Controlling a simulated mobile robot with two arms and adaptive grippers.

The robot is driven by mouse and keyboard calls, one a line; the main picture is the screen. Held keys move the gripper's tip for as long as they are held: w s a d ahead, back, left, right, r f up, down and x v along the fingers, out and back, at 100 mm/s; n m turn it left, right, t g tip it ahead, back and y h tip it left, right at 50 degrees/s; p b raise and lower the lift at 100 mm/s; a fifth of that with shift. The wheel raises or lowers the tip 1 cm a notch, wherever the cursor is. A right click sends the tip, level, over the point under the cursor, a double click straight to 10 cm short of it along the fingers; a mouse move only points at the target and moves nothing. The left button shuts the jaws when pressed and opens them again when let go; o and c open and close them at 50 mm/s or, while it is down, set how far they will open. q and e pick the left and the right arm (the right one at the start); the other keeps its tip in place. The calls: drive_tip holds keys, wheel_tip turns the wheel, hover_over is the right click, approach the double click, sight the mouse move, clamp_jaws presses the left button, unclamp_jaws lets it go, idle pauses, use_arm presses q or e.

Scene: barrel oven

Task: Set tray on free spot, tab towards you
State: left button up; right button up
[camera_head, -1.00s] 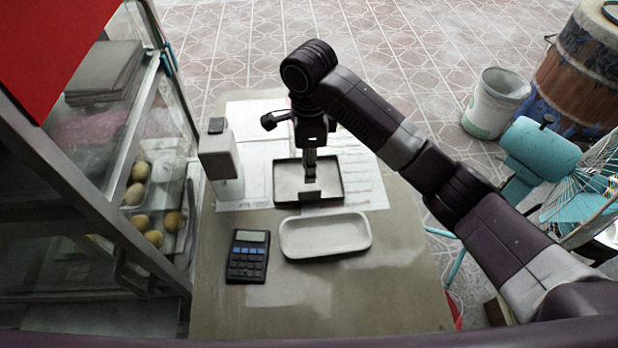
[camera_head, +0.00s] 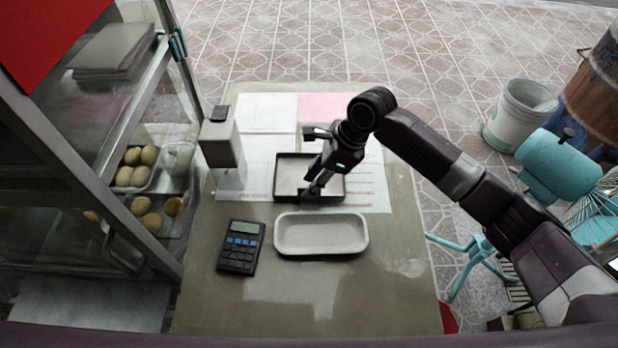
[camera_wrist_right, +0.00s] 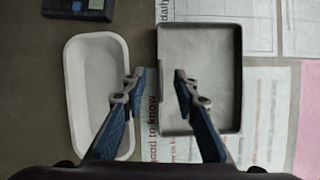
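A dark-rimmed square tray (camera_head: 284,157) with a grey floor lies flat on papers on the table; the right wrist view shows it too (camera_wrist_right: 213,60). A pale oblong tray (camera_head: 320,249) sits just in front of it, also in the right wrist view (camera_wrist_right: 97,65). My right gripper (camera_head: 313,190) is tilted over the dark tray's near edge, hiding part of it. In the right wrist view my right gripper (camera_wrist_right: 158,80) is open and empty, its fingers on either side of the dark tray's near wall. My left gripper is out of view.
A calculator (camera_head: 241,247) lies left of the pale tray. A white box-like device (camera_head: 220,143) stands at the table's left edge, near a glass cabinet (camera_head: 120,215) with buns. The table's front and right side are clear.

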drive_tip(key=shift+x, duration=1.15)
drive_tip(key=shift+f, duration=0.25)
drive_tip(key=shift+c, duration=0.5)
drive_tip(key=c, duration=0.5)
clamp_jaws()
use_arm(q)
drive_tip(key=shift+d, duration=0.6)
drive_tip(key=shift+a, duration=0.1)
use_arm(e)
drive_tip(key=shift+a, duration=0.1)
